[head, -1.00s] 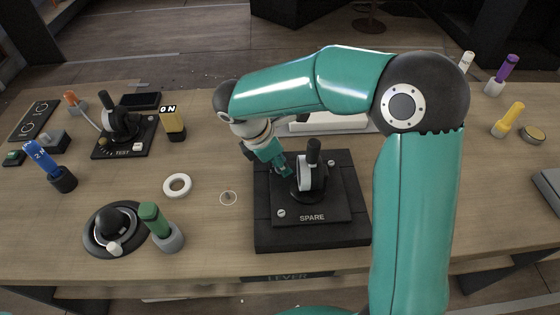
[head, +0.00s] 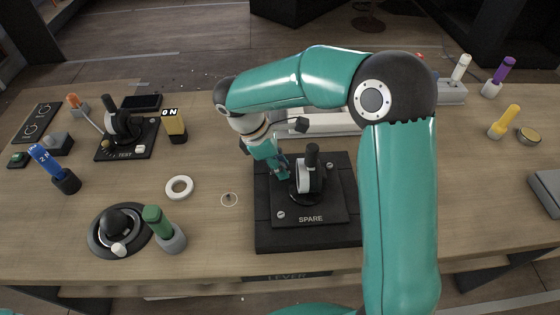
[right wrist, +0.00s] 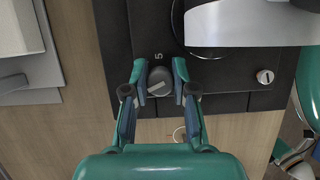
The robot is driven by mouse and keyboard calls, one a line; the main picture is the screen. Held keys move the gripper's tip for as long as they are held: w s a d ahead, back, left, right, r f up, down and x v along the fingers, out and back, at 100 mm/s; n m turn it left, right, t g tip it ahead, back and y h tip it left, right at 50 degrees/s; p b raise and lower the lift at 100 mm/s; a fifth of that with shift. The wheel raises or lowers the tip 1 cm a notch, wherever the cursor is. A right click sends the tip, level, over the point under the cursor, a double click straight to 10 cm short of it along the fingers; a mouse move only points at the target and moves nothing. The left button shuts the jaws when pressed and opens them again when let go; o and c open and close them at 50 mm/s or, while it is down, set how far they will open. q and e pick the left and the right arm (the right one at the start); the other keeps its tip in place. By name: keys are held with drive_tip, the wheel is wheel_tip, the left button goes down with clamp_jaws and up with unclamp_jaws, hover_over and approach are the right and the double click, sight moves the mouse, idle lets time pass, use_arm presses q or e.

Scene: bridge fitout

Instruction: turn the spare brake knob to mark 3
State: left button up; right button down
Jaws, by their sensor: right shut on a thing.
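The spare brake unit, a black plate marked SPARE (head: 330,218) on a thick dark base (head: 270,236), stands at the table's front middle. It carries an upright black lever (head: 312,160) with a pale side. A small dark round knob with a light pointer line (right wrist: 160,82) shows in the right wrist view, with a figure that looks like 5 beside it. My right gripper (head: 281,171) is at the unit's back left. The other marks cannot be read. My left gripper is out of view.
A TEST unit (head: 122,153) stands at the left. A white ring (head: 179,188), a green-handled piece (head: 155,222) and a black dome on a round base (head: 118,222) lie left of the spare unit. My right arm covers the table right of it.

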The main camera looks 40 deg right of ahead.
drive_tip(key=shift+m+g+y+p, duration=0.6)
drive_tip(key=shift+m+p, duration=0.1)
drive_tip(key=shift+m, duration=1.6)
drive_tip(key=c, duration=1.2)
unclamp_jaws()
drive_tip(key=shift+r, duration=0.1)
drive_tip(key=v, duration=1.1)
drive_tip(key=shift+w+r, duration=0.25)
drive_tip(key=shift+r, duration=0.05)
drive_tip(key=shift+a, duration=0.15)
